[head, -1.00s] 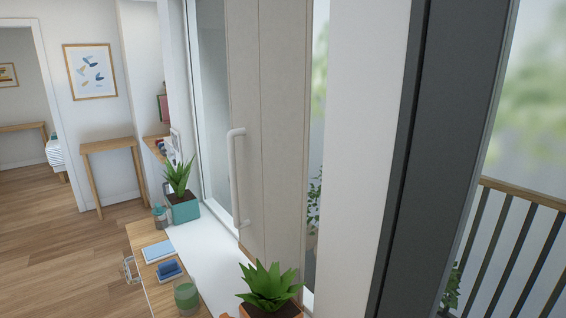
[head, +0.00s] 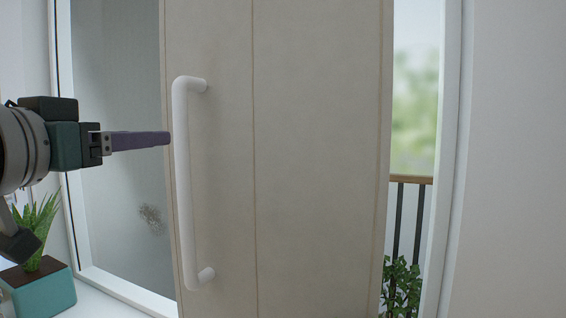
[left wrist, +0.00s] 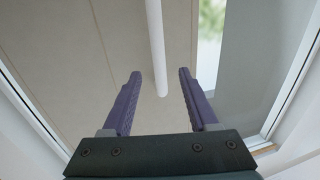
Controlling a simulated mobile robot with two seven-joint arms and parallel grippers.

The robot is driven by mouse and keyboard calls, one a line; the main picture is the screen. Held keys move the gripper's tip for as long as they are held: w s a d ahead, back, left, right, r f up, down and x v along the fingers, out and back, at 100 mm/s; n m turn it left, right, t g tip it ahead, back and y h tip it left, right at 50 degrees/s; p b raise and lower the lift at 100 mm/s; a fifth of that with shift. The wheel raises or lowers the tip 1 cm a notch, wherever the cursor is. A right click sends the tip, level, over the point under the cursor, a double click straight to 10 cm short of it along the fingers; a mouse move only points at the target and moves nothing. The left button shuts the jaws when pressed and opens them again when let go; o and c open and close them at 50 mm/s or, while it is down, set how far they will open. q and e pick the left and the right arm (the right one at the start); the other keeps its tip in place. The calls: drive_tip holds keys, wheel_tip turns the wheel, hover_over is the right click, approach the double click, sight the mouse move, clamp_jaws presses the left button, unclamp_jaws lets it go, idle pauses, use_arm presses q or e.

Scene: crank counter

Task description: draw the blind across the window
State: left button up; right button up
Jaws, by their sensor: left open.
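The blind (head: 315,150) is a beige upright panel with vertical seams, covering the middle of the window. Window glass (head: 110,130) shows to its left, and a strip with an outdoor view shows to its right. A white vertical bar handle (head: 182,180) stands near the blind's left edge. My left gripper (head: 168,139) comes in from the left, its purple fingertips close to the handle's upper half. In the left wrist view my left gripper (left wrist: 159,73) is open, and the handle (left wrist: 156,45) appears between its fingers; contact cannot be told. My right gripper is not in view.
A plant in a teal pot (head: 40,288) stands on the white sill (head: 105,298) at lower left, below my left arm. A white window frame (head: 450,160) and plain wall (head: 520,160) are at the right. A balcony railing (head: 410,182) shows outside.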

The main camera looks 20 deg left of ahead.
sight(177, 134)
use_arm(q)
drive_tip(key=w, duration=0.3)
drive_tip(key=w+p, duration=0.1)
drive_tip(key=w, duration=0.2)
drive_tip(key=w+p, duration=0.1)
drive_tip(key=w, duration=0.2)
drive_tip(key=shift+a, duration=0.4)
drive_tip(key=shift+w+a, duration=0.1)
drive_tip(key=shift+w, duration=0.45)
drive_tip(key=shift+c, duration=0.2)
clamp_jaws()
